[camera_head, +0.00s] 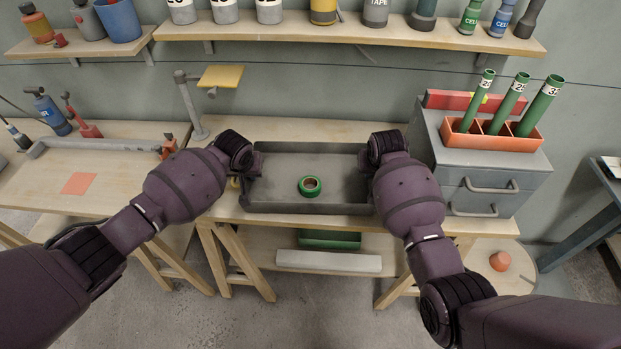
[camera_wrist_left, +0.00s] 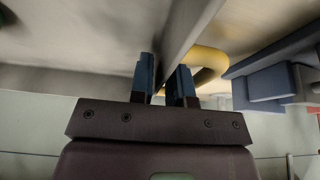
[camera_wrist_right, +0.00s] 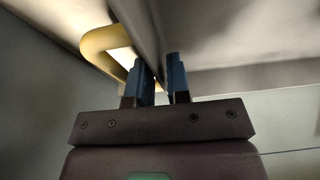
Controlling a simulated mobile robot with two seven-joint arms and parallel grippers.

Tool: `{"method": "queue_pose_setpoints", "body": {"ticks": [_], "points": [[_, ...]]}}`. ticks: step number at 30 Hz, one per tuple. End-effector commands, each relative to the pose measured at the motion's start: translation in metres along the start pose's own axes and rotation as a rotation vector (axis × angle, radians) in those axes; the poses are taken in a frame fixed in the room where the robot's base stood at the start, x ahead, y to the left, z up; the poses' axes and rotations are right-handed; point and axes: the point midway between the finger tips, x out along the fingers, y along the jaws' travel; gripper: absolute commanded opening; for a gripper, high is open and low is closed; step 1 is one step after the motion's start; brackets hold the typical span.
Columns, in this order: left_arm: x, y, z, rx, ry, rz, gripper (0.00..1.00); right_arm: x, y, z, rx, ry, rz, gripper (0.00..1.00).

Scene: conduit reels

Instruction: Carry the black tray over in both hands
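The black tray (camera_head: 345,208) is dark grey and sits level at the front of the middle bench. A green tape roll (camera_head: 310,187) lies inside it. My left gripper (camera_wrist_left: 165,75) is at the tray's left end and my right gripper (camera_wrist_right: 160,75) at its right end. In each wrist view the two fingers are close together on either side of the tray's end wall, beside a yellow handle (camera_wrist_left: 212,62), (camera_wrist_right: 95,45). The grippers look shut on the tray. In the head view my wrists hide the fingertips. I cannot tell whether the tray touches the bench.
A grey drawer cabinet (camera_head: 480,190) stands close on the right, with an orange holder (camera_head: 490,138) of green tubes on top. A post with a yellow plate (camera_head: 220,76) stands behind left.

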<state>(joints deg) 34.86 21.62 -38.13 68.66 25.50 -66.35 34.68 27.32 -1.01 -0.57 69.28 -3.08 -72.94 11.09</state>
Motion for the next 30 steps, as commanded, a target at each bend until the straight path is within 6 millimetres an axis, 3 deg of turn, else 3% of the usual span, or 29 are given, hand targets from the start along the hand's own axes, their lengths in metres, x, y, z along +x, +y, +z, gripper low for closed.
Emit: {"method": "queue_pose_setpoints", "body": {"ticks": [12,16,30], "points": [[0.0046,0.0004,0.0003,0.001,0.0,0.001,0.17,0.0047,0.0003,0.0003,0.0,-0.001,0.0,0.17],[0.0045,0.0003,0.0003,0.001,0.0,0.001,0.0,0.0046,0.0003,0.0004,0.0,-0.001,0.0,0.0],[0.0037,0.0002,-0.0005,0.001,0.002,0.001,0.0,0.0038,0.0001,-0.0003,0.0,0.001,0.0,0.0]]}}
